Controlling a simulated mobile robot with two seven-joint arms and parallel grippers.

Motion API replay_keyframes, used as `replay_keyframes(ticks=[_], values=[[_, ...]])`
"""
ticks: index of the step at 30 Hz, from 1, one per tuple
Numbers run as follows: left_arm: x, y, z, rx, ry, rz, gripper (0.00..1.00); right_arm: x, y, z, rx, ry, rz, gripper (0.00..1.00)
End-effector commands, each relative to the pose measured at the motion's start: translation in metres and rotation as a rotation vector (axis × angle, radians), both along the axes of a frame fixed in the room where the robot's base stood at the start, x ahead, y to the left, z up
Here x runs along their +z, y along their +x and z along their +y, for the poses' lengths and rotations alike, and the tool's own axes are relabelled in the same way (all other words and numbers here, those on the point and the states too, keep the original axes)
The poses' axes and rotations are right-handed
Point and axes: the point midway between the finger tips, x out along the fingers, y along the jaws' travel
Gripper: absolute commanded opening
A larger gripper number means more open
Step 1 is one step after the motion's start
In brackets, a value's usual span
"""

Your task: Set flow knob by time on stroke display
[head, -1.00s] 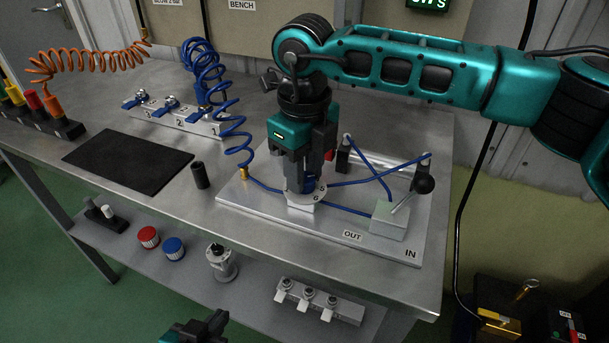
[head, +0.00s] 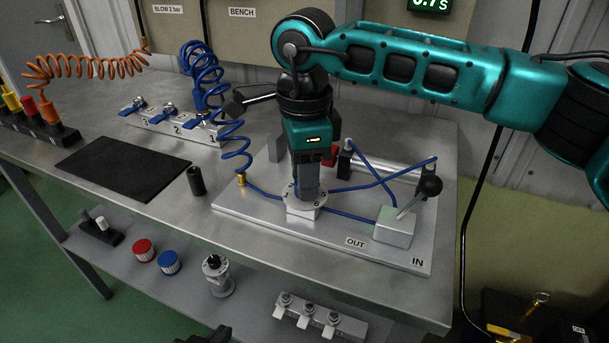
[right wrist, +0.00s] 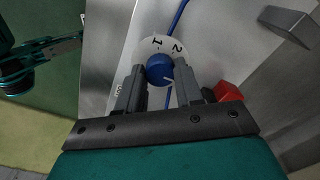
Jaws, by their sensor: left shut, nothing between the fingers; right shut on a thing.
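The stroke display (head: 433,5) at the top edge shows green digits that read 0.7 s, partly cut off. The blue flow knob (right wrist: 159,67) sits on a white dial (head: 304,211) with printed numbers; 1 and 2 show in the right wrist view. A light pointer line shows on the knob. My right gripper (head: 306,195) points down over the dial and is shut on the knob, which its fingers hide in the head view. My left gripper (head: 212,336) is shut and empty at the bottom edge, mostly cut off and away from the bench.
The plate (head: 240,212) carries a lever valve (head: 396,225), a cylinder (head: 385,167) and blue tubes around the right gripper. A black mat (head: 122,168), a black cylinder (head: 196,181) and a manifold (head: 178,130) stand left. Spare parts lie on the lower shelf.

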Motion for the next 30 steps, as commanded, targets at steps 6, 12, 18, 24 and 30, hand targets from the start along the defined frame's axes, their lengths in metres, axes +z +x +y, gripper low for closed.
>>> replay_keyframes(ticks=[6, 12, 18, 24, 30], values=[[-0.0063, -0.0025, 0.0002, 0.001, 0.000, 0.006, 0.00, 0.0002, 0.0002, 0.0002, 0.177, 0.001, -0.002, 0.05], [-0.0081, -0.0028, 0.0003, 0.001, 0.000, 0.007, 0.00, 0.0005, 0.0000, 0.0002, 0.297, 0.002, -0.002, 0.05], [-0.0089, -0.0027, -0.0002, 0.003, -0.002, 0.007, 0.00, 0.0006, -0.0001, 0.0001, 0.368, 0.001, -0.001, 0.05], [-0.0090, -0.0024, -0.0008, 0.005, -0.004, 0.008, 0.00, 0.0008, -0.0001, 0.0001, 0.396, 0.001, -0.001, 0.05], [-0.0089, -0.0024, -0.0008, 0.006, -0.005, 0.007, 0.00, 0.0009, -0.0001, 0.0001, 0.400, 0.002, -0.002, 0.05]])
